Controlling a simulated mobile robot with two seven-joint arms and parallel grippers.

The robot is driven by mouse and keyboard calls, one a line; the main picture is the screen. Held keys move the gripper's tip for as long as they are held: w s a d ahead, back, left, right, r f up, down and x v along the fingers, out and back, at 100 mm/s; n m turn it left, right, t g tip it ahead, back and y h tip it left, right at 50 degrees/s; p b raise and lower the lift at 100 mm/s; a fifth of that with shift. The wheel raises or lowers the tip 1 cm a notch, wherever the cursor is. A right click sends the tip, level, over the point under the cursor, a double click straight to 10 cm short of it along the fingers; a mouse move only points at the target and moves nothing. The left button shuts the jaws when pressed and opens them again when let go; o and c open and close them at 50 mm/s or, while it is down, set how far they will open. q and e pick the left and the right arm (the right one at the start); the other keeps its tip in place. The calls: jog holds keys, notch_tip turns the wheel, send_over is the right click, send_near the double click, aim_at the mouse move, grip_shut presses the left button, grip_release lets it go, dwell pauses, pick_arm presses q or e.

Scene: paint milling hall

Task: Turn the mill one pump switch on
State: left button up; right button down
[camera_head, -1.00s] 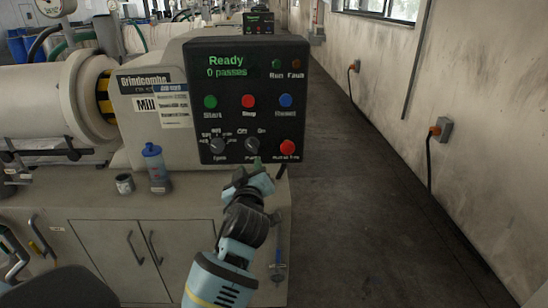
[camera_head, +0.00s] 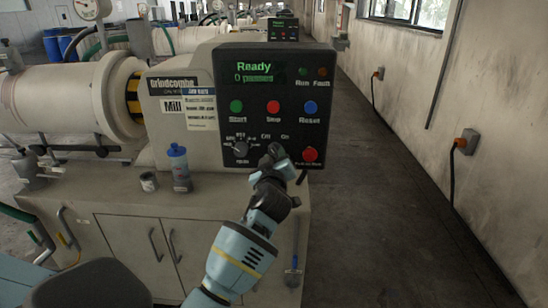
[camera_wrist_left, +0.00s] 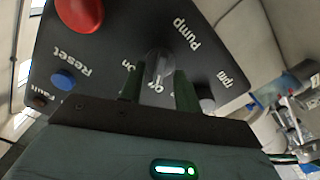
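The black control panel (camera_head: 225,85) of the mill stands upright, its screen reading "Ready" and "0 passes". My left gripper (camera_head: 275,153) is at the panel's lower middle, covering the pump switch in the head view. The "Off" and "On" marks show just above it. My right gripper is out of view.
Left of the pump switch is another knob (camera_head: 241,149); right is a red mushroom button (camera_head: 309,155). Green (camera_head: 236,106), red (camera_head: 273,107) and blue (camera_head: 310,107) buttons sit above. The aisle at right is clear.

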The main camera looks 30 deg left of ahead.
pick_arm(q)
jog(key=shift+w+a, duration=0.1)
jog(key=shift+w, duration=0.1)
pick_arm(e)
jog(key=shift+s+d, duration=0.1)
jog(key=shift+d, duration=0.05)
pick_arm(q)
grip_shut()
jog(key=shift+m, duration=0.4)
jog(key=m, duration=0.4)
jog(key=shift+r+p, duration=0.1)
jog(key=shift+p, duration=0.3)
jog(key=m, duration=0.3)
jog(key=shift+p, duration=0.3)
jog(key=shift+m+p, duration=0.35)
jog(key=shift+m, duration=1.75)
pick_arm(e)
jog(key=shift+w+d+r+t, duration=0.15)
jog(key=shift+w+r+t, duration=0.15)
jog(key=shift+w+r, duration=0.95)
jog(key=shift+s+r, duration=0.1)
pick_arm(q)
grip_release()
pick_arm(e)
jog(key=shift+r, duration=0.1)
